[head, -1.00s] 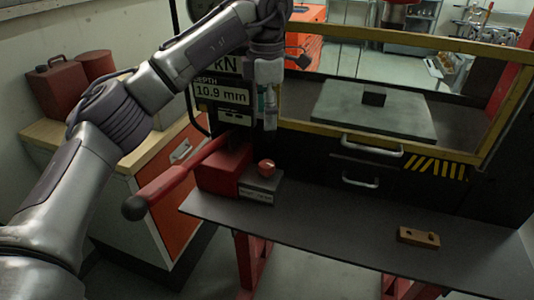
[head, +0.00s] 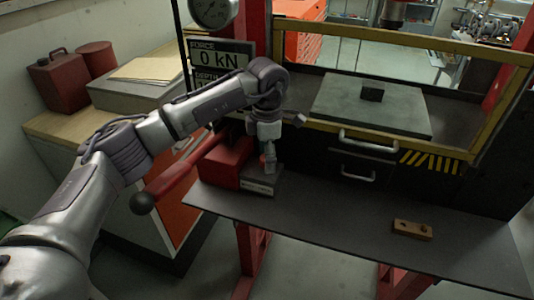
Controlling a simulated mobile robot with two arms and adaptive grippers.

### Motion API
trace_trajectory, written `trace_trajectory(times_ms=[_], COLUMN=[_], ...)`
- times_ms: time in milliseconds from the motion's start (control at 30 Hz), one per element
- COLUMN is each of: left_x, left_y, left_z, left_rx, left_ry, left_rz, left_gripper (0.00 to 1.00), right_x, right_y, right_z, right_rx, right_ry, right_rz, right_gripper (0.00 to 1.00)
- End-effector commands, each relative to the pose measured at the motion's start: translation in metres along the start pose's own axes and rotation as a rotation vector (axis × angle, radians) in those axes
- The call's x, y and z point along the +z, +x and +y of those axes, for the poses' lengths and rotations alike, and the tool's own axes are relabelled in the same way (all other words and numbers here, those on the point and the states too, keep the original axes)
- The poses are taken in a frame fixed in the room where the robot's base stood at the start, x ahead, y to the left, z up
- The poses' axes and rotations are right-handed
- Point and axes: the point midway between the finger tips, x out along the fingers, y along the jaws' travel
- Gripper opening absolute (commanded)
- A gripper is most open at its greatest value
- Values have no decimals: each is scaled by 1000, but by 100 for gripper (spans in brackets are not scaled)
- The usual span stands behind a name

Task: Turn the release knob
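The release knob (head: 264,161), a small red knob, sits on a grey labelled block (head: 262,184) beside the red pump body (head: 222,165). It is mostly hidden by my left gripper (head: 269,163), which points down with its fingers right at the knob. The fingers are small and overlap the knob, so I cannot tell whether they are closed on it. My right gripper is not in view.
A red lever with a black ball end (head: 143,203) sticks out left under my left arm. The display (head: 220,57) reads 0 kN. A yellow-framed guard (head: 400,136) stands behind. A brown two-hole block (head: 412,229) lies on the dark bench (head: 330,215), otherwise clear at right.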

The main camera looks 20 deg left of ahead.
Motion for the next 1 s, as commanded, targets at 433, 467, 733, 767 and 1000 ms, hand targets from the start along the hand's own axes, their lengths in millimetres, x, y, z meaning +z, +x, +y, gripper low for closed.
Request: trace_trajectory(times_ms=[433,467,733,767,1000], left_x=[0,0,0,0,0], left_y=[0,0,2,3,0], left_z=[0,0,0,0,0], left_rx=[0,0,1,0,0], left_ry=[0,0,-84,-112,-261], left_rz=[0,0,-1,-1,-2], left_gripper=[25,20,8,8,8], right_x=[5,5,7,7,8], right_y=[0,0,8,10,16], right_z=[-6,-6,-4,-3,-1], right_rx=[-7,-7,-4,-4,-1], right_ry=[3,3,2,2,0], right_rz=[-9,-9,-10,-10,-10], right_gripper=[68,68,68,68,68])
